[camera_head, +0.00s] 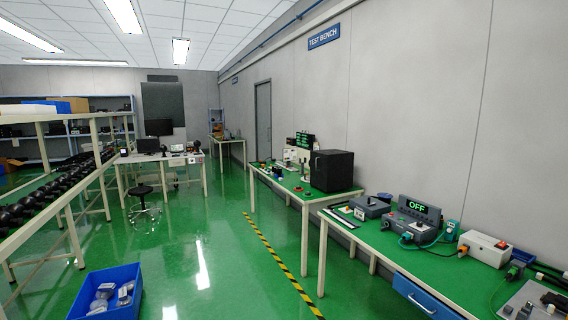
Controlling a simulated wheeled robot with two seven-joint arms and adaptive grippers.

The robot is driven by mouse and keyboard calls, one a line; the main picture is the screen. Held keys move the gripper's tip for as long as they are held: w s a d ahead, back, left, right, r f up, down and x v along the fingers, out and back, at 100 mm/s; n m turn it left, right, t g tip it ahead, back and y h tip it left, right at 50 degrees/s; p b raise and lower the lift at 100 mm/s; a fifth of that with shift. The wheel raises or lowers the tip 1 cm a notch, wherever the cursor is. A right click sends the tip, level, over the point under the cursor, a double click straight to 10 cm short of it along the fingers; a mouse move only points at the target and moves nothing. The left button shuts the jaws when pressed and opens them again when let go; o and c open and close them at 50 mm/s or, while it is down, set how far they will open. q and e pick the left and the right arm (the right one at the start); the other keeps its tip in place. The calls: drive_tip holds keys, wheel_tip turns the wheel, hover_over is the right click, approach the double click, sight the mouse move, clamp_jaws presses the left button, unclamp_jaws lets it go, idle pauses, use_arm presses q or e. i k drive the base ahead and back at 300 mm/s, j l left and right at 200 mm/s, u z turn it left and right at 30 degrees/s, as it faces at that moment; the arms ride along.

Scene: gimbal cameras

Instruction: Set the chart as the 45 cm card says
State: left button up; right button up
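No chart and no card marked 45 cm can be made out in the head view. A desk (182,156) at the far end bears monitors and small items, too small to tell apart. A dark panel (163,107) hangs on the far wall; I cannot tell what it is. Neither of my grippers is in view.
A green-topped bench (375,258) at the right bears a unit reading OFF (416,206). Beyond it stands a bench with a black box (332,170). A blue bin (105,295), a stool (143,191) and a left rack (72,193) flank open green floor with striped tape (270,252).

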sight(289, 154)
drive_tip(key=i, duration=2.05)
drive_tip(key=i+j, duration=0.15)
drive_tip(key=i, duration=1.85)
drive_tip(key=i+z, duration=0.2)
drive_tip(key=i, duration=0.2)
drive_tip(key=i+j+z, duration=0.25)
drive_tip(key=i, duration=0.2)
drive_tip(key=i+z, duration=0.2)
drive_tip(key=i, duration=0.2)
